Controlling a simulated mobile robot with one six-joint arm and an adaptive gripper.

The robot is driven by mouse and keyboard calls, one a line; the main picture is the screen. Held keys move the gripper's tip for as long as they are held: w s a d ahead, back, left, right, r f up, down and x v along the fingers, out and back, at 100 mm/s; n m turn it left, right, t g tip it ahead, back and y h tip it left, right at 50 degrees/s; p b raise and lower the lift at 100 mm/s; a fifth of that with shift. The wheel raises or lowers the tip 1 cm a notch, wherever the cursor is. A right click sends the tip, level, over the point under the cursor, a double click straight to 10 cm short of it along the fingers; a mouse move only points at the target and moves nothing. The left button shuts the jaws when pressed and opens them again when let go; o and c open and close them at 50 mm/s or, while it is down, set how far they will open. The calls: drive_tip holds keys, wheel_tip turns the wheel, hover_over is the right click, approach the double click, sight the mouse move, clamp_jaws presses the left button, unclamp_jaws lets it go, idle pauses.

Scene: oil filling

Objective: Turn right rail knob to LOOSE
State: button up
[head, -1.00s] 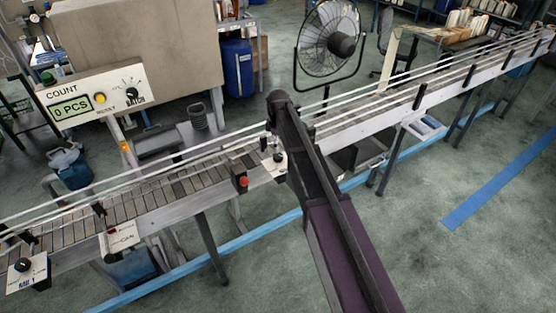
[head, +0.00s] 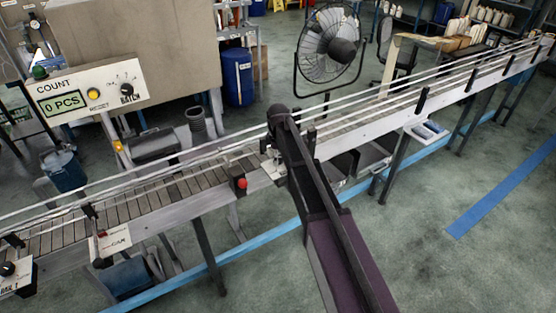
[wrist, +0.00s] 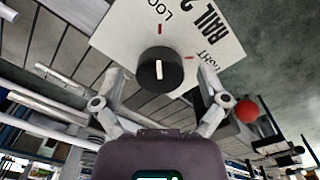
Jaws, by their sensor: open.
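The white RAIL 2 plate (wrist: 190,32) carries a black round knob (wrist: 160,68) with a white pointer line. In the wrist view, a partly cut-off label starting LOO is above the knob, and TIGHT is at its right; red ticks sit near the labels. The pointer lies nearly upright in the picture. My gripper (wrist: 161,75) is open, with one finger at each side of the knob and visible gaps between. In the head view a plate (head: 270,168) shows at the conveyor's side, mostly behind my arm; the gripper is hard to make out there.
A red button (wrist: 247,111) is close to my right finger in the wrist view; it also shows in the head view (head: 241,183). The conveyor (head: 150,201) with its guide rails runs across. A COUNT panel (head: 85,92) and fan (head: 328,45) stand behind it.

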drive_tip(key=c, duration=1.1)
drive_tip(key=shift+c, duration=0.2)
drive_tip(key=shift+m, duration=0.3)
drive_tip(key=o, duration=1.1)
drive_tip(key=shift+o, duration=0.2)
wheel_tip(320, 180, up, 14)
drive_tip(key=p, duration=1.3)
drive_tip(key=shift+f+p, duration=0.15)
drive_tip(key=shift+p, duration=0.25)
